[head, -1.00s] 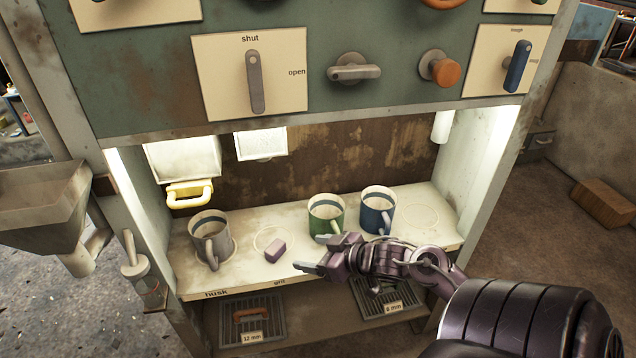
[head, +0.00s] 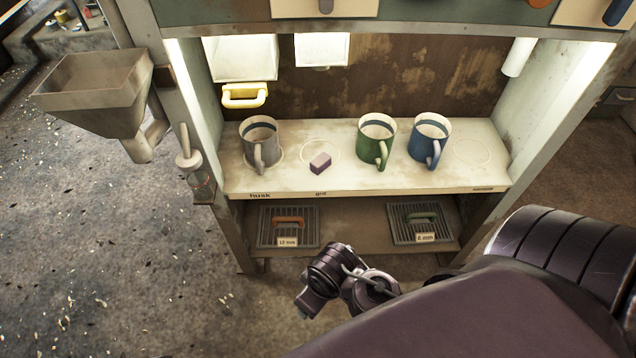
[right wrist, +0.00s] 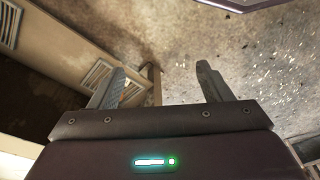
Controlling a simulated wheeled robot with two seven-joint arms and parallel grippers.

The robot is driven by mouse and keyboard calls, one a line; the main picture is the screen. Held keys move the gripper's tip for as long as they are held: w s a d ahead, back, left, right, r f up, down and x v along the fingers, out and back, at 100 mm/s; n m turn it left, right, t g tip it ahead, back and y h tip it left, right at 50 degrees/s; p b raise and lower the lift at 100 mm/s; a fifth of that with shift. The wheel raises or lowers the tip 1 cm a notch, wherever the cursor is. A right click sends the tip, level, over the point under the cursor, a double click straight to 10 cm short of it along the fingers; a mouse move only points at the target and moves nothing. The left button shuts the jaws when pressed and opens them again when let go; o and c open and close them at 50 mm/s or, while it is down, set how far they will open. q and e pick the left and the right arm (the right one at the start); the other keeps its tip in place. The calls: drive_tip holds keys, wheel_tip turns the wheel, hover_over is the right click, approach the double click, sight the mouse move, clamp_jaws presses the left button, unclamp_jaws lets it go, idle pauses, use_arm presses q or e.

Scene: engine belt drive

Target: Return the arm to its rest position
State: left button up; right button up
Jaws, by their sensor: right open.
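My right arm (head: 430,310) comes in from the lower right in the head view. Its wrist end (head: 340,280) hangs in front of and below the lit shelf, apart from the cabinet; the fingertips are hidden there. My left gripper is not in view.
On the shelf (head: 235,180) stand a grey mug (head: 260,140), a green mug (head: 375,138), a blue mug (head: 428,138) and a small purple block (head: 320,163). Below are two grates (head: 265,240). A hopper (head: 95,90) juts out at left. The floor at left is open.

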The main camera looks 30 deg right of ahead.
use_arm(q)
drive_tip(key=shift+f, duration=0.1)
use_arm(e)
drive_tip(key=shift+f, duration=0.1)
